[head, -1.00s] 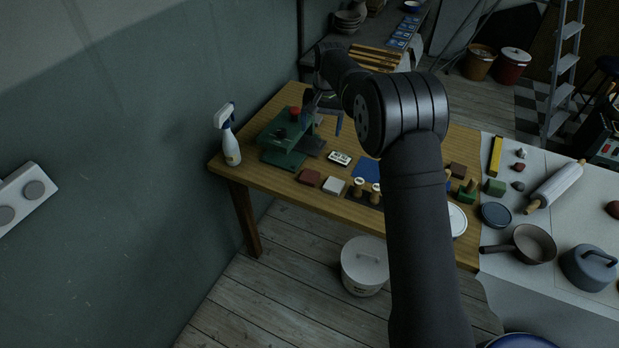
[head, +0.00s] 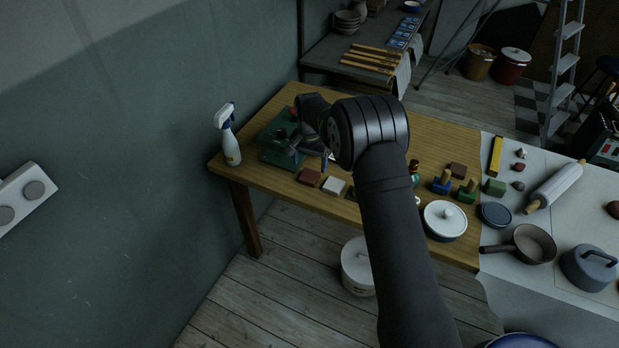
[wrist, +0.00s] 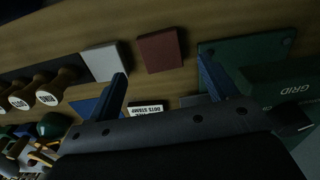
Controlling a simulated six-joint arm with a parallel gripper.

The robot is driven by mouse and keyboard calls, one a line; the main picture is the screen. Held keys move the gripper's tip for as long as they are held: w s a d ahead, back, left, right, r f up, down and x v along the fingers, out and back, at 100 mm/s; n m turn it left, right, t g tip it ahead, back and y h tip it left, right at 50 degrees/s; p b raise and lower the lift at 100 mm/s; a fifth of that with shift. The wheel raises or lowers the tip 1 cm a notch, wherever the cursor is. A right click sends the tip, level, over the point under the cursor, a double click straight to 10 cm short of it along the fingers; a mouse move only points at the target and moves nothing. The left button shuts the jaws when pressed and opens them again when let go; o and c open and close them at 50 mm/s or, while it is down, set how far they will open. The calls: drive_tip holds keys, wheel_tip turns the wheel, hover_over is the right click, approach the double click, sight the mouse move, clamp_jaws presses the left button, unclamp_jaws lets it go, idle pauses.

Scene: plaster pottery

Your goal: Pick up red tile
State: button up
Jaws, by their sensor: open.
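The red tile (head: 309,177) lies flat near the front edge of the wooden table, left of a white tile (head: 334,186). In the wrist view the red tile (wrist: 161,50) is near the top middle, beyond my fingertips, beside the white tile (wrist: 102,61). My gripper (wrist: 163,84) is open and empty, its two blue fingers spread apart, with the red tile ahead of the gap between them. In the head view my gripper (head: 297,155) hangs over the table behind the red tile, partly hidden by my wrist.
A label block (wrist: 147,109) and wooden-handled stamps (wrist: 62,82) lie nearby. A spray bottle (head: 228,140) stands at the table's left corner.

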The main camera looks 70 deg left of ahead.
sight(310, 176)
wheel_tip(310, 176, down, 6)
drive_tip(key=shift+w+a+r, duration=0.1)
drive_tip(key=shift+a+r, duration=0.05)
drive_tip(key=c, duration=1.1)
drive_tip(key=shift+r, duration=0.15)
